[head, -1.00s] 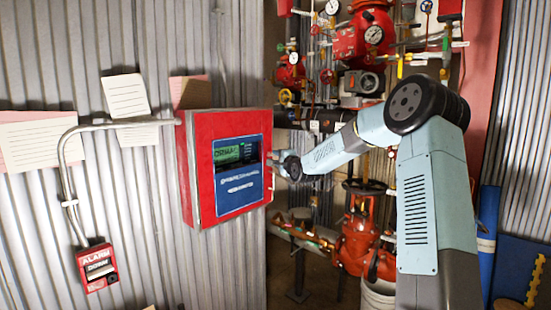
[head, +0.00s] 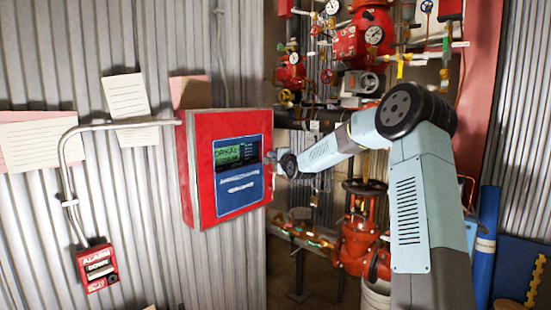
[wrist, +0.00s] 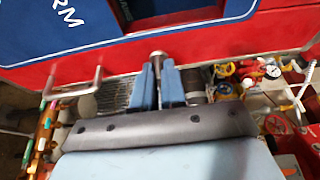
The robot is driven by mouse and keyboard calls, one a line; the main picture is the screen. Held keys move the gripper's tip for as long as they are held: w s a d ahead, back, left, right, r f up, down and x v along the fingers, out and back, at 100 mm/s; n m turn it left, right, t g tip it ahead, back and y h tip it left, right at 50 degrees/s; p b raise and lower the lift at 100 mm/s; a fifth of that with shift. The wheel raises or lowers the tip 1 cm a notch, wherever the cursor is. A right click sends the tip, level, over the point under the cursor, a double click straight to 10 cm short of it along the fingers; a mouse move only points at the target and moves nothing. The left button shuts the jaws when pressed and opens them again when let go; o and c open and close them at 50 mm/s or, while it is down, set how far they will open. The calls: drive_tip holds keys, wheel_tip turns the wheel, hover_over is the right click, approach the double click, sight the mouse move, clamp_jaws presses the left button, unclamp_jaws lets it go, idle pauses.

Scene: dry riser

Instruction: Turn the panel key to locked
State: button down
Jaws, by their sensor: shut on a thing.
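The red panel (head: 225,122) hangs on the corrugated wall, with a blue face (head: 240,200) and a green lit display (head: 228,154). My gripper (head: 273,160) is at the panel's right side. In the wrist view my gripper (wrist: 158,72) has its two blue-grey fingers close together around a small silver cylindrical piece, which looks like the panel key (wrist: 158,58). The piece sits at the edge of the red panel (wrist: 100,62). The fingers hide most of it, so I cannot tell which way the key is turned.
A red alarm box (head: 97,268) hangs at the lower left, joined to a grey conduit (head: 120,122). Paper notes (head: 126,109) are on the wall. Red valves (head: 360,235), pipes and gauges crowd the space behind my arm. A white bucket (head: 376,298) stands below.

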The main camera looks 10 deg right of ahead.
drive_tip(key=shift+f+n, duration=0.2)
drive_tip(key=shift+n, duration=0.1)
drive_tip(key=n, duration=0.2)
drive_tip(key=n+t+y, duration=0.1)
drive_tip(key=n, duration=0.1)
drive_tip(key=shift+f+n+t, duration=0.2)
drive_tip(key=shift+n+t, duration=0.1)
drive_tip(key=n+y, duration=0.1)
drive_tip(key=n, duration=0.3)
drive_tip(key=n+y, duration=0.2)
drive_tip(key=n, duration=0.2)
drive_tip(key=shift+d+f+t, duration=0.1)
drive_tip(key=shift+f+t, duration=0.05)
drive_tip(key=shift+t, duration=0.25)
drive_tip(key=n+y, duration=0.2)
drive_tip(key=n, duration=0.1)
drive_tip(key=n+g+y, duration=0.1)
drive_tip(key=n, duration=0.2)
drive_tip(key=shift+w+d+n+y, duration=0.15)
drive_tip(key=shift+n+y, duration=0.25)
drive_tip(key=shift+n+g+y, duration=0.3)
drive_tip(key=shift+n+y, duration=0.2)
drive_tip(key=shift+n, duration=0.6)
drive_tip(key=shift+r, duration=0.3)
drive_tip(key=c, duration=1.3)
unclamp_jaws()
drive_tip(key=shift+f, duration=0.1)
